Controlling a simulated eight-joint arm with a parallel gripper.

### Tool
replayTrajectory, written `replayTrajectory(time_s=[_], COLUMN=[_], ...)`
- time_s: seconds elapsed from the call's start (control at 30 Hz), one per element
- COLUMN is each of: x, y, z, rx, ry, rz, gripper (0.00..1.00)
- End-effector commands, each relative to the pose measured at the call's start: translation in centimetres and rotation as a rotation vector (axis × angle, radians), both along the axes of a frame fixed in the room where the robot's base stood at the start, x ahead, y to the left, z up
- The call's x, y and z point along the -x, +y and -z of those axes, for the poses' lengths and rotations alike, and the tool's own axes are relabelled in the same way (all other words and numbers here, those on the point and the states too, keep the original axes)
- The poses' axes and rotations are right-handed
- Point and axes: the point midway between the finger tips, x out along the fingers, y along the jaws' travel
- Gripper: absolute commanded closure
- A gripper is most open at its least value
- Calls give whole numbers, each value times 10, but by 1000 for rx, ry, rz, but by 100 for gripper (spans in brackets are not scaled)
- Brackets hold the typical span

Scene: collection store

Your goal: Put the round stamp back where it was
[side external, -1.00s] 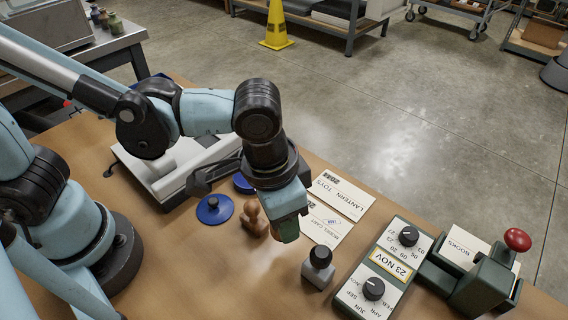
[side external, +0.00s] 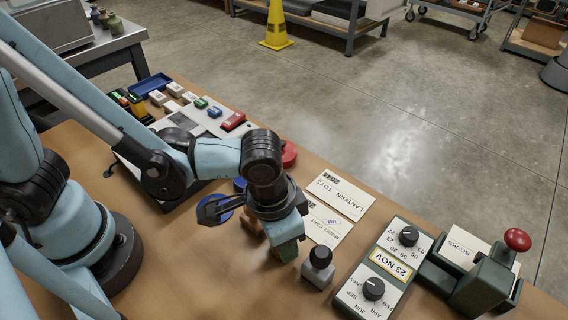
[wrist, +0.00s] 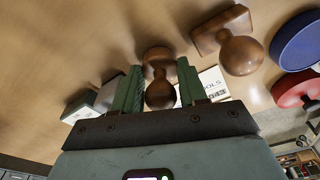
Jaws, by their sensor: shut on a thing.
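In the wrist view my gripper (wrist: 158,92) has its green fingers shut on a brown wooden stamp (wrist: 160,95), gripping it at the round knob. Its base looks round and is close to the tabletop; I cannot tell whether it touches. A second wooden stamp (wrist: 228,42) with a rectangular base stands just right of it in that view. In the side view my gripper (side external: 287,250) is low over the table and largely hides the held stamp. A brown wooden piece (side external: 256,229) shows beside it; which stamp it is I cannot tell.
Cards (side external: 342,195) lie behind my gripper. A grey block with a black knob (side external: 319,262) stands close on the right, then a date device (side external: 385,268) and a red-knobbed press (side external: 480,280). Blue (wrist: 298,42) and red (wrist: 298,88) round pads are near. The front table is clear.

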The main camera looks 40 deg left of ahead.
Motion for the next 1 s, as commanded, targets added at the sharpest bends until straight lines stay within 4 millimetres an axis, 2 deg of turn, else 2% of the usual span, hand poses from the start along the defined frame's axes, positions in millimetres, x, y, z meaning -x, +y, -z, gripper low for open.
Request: replayTrajectory(time_s=[0.17,0.2,0.33,0.73,1.0], x=[0,0,0,0,4], y=[0,0,0,0,2], z=[3,3,3,-1,-29], rx=[0,0,0,0,0], ry=[0,0,0,0,0], rz=[0,0,0,0,1], gripper=[78,52,32,32,32])
